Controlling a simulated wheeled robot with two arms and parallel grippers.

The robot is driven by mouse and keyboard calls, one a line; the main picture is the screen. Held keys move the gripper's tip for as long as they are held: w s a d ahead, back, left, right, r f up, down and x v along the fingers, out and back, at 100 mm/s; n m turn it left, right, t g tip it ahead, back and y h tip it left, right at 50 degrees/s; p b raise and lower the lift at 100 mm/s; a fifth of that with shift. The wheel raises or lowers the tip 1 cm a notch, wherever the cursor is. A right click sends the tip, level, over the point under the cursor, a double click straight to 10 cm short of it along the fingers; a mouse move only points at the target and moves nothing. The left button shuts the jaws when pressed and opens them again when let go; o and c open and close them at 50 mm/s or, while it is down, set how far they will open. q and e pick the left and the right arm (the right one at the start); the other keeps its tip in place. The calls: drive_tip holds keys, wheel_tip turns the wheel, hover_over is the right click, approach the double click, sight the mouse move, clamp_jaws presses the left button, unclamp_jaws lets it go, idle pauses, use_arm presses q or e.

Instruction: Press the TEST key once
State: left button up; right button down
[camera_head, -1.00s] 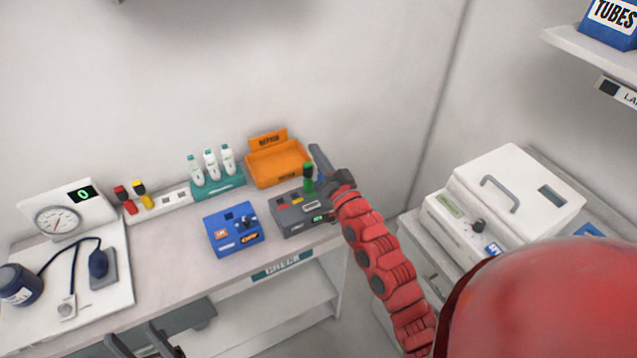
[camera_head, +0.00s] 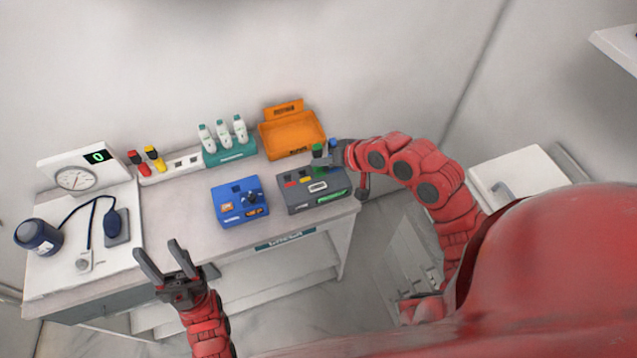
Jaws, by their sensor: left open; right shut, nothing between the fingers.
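A grey device (camera_head: 297,203) stands at the right end of the counter. It has small red and yellow keys on top, a white label and a lit green display on its front. Key lettering is too small to read, so I cannot tell which is the TEST key. My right gripper (camera_head: 334,158) is shut and empty, close beside that cylinder at the device's back right; contact cannot be told. My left gripper (camera_head: 161,252) is open and empty, in front of the counter's front edge.
A blue box (camera_head: 236,212) with a dark knob stands left of the grey device. Behind are an orange tray (camera_head: 291,147), a teal rack (camera_head: 231,156) of white bottles and a white strip with red and yellow plugs.

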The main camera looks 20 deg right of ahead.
drive_tip(key=shift+f, duration=0.15)
drive_tip(key=b, duration=0.6)
hover_over(313, 185)
drive_tip(key=s+d, duration=0.2)
drive_tip(key=f, duration=0.6)
drive_tip(key=shift+a+f, duration=0.2)
drive_tip(key=shift+f, duration=0.2)
drive_tip(key=shift+f+b, duration=0.45)
drive_tip(key=shift+f, duration=0.4)
drive_tip(key=shift+f, duration=0.15)
drive_tip(key=shift+f, duration=0.3)
drive_tip(key=shift+f+b, duration=0.3)
drive_tip(key=shift+f, duration=0.1)
idle(0.5)
idle(0.4)
drive_tip(key=shift+r+p, duration=0.85)
